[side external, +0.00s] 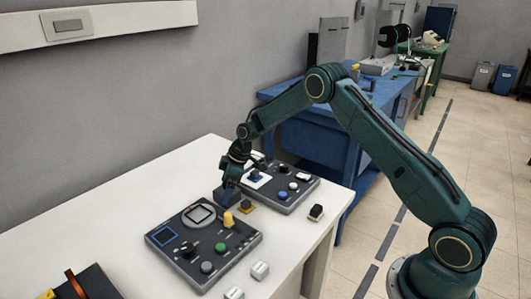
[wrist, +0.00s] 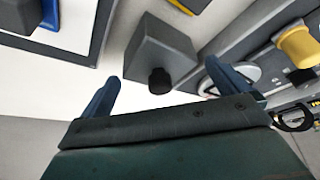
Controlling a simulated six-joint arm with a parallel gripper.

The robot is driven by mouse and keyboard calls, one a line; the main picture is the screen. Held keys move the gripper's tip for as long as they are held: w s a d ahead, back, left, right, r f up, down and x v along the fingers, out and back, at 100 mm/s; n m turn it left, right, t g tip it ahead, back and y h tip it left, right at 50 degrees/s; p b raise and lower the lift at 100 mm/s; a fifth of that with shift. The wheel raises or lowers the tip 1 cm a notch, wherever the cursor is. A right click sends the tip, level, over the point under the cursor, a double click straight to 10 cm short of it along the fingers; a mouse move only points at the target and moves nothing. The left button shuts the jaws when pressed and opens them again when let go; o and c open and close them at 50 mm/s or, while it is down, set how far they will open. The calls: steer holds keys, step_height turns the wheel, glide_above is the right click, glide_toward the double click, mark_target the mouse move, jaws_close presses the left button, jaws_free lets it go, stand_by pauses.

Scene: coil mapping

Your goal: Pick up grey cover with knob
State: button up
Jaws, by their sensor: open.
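The grey cover (wrist: 162,48) is a small grey box with a black knob (wrist: 160,80) on it. In the wrist view it lies ahead of my gripper (wrist: 161,73), with the knob between the two blue fingertips. The fingers are open and a gap shows on each side of the knob. In the side view my gripper (side external: 229,190) points down at the grey cover (side external: 219,195), which is small, dark and partly hidden by the fingers. The cover stands on the white table between two control panels. I cannot tell the exact height of the fingertips.
A dark panel (side external: 167,253) with a gauge, a yellow knob (side external: 228,219) and green and black knobs lies close in front. A second panel (side external: 297,199) lies behind. White blocks (side external: 260,270) lie near the table edge.

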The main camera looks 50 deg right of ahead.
mark_target(226, 183)
steer(key=c, duration=0.9)
steer(key=shift+r, duration=0.15)
steer(key=shift+c, duration=0.2)
step_height(226, 183, up, 20)
stand_by(0.3)
stand_by(0.4)
steer(key=s+d+f, duration=0.2)
steer(key=d+f, duration=0.8)
steer(key=d, duration=0.2)
steer(key=shift+f, duration=0.2)
